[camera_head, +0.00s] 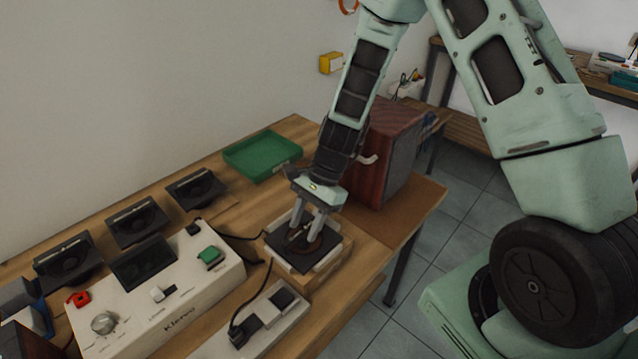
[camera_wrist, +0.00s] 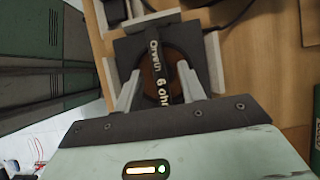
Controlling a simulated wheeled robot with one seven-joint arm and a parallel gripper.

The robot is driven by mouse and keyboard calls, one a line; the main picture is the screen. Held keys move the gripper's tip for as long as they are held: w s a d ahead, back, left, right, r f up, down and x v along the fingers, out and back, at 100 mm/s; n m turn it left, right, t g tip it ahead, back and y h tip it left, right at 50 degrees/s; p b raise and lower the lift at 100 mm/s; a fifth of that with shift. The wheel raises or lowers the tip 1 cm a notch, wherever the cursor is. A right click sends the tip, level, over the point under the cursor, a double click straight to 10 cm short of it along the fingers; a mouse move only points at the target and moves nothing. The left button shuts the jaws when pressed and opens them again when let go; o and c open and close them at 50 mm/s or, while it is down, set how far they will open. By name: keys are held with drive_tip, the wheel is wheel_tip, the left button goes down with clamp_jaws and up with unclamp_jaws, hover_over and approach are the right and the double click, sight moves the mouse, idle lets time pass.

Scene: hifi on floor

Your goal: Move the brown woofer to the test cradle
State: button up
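The brown woofer (camera_head: 303,244) has a black square frame, a brown cone and a dark bar across it. It lies in the test cradle (camera_head: 321,266), a light box at the right of the workbench. In the wrist view the woofer (camera_wrist: 152,43) lies between the cradle's pale side walls (camera_wrist: 214,62), and its bar carries light lettering. My gripper (camera_head: 312,230) is right above the woofer, pointing down. In the wrist view its fingers (camera_wrist: 160,78) straddle the bar, with a gap showing on each side. The woofer's near edge is partly hidden by my gripper.
A reddish wooden speaker box (camera_head: 370,175) stands close behind my gripper. A green tray (camera_head: 262,155) lies at the back. Several dark speakers (camera_head: 137,222) sit tilted along the wall.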

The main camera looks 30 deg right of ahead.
drive_tip(key=v, duration=1.5)
drive_tip(key=shift+r, duration=0.4)
drive_tip(key=shift+w, duration=0.1)
wheel_tip(320, 180, up, 8)
drive_tip(key=p, duration=0.7)
